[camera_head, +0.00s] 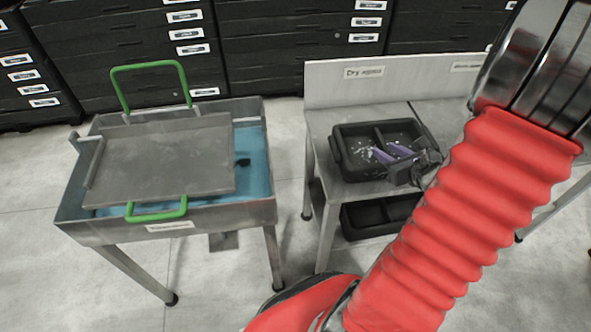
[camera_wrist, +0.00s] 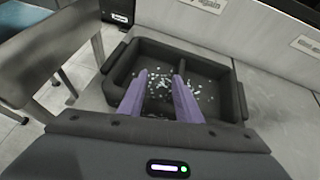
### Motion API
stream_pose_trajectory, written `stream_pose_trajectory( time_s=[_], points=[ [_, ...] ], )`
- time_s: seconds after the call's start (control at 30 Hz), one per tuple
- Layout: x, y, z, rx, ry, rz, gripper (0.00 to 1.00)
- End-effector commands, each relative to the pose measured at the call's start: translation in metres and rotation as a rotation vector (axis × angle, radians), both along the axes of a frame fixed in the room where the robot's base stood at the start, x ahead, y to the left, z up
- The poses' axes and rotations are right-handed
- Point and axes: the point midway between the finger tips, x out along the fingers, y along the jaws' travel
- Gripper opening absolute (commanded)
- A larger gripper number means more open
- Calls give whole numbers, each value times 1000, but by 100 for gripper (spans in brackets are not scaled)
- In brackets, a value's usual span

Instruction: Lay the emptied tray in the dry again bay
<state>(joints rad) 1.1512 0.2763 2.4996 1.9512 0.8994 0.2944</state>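A black two-compartment tray (camera_head: 337,153) lies flat on the metal bench under the "Dry again" label (camera_head: 363,72). White and bluish bits lie scattered on its floor, so it is not bare. It also shows in the wrist view (camera_wrist: 232,92), with a divider across its middle. My gripper (camera_head: 388,153) has purple fingers and is over this tray, reaching in from the near right. In the wrist view my gripper (camera_wrist: 161,76) has its fingertips apart with nothing between them except the view of the tray floor. Whether the fingers touch the tray cannot be told.
A second black tray (camera_head: 365,221) sits on the shelf under the bench. A basin (camera_head: 262,207) with blue liquid stands left, partly covered by a grey plate (camera_head: 160,160) near green handles (camera_head: 115,88). A back panel (camera_head: 318,85) borders the bench. Dark drawer cabinets (camera_head: 120,45) stand behind.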

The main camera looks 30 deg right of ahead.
Motion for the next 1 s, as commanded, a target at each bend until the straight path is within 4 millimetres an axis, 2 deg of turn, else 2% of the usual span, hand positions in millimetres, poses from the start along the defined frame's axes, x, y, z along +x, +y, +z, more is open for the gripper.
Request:
stream_pose_trajectory(
  time_s=[0.1, 0.2, 0.4, 0.6, 0.7, 0.8, 1.0],
  points=[
    [27, 48, 24, -107, 13, 213, 31],
    [43, 95, 43, -215, 28, 417, 31],
    [51, 185, 70, -446, 54, 811, 31],
    [35, 259, 88, -703, 76, 1181, 31],
    [22, 288, 95, -840, 85, 1354, 31],
    [7, 310, 102, -986, 95, 1518, 31],
    [-25, 339, 115, -1302, 117, 1815, 31]
  ],
)
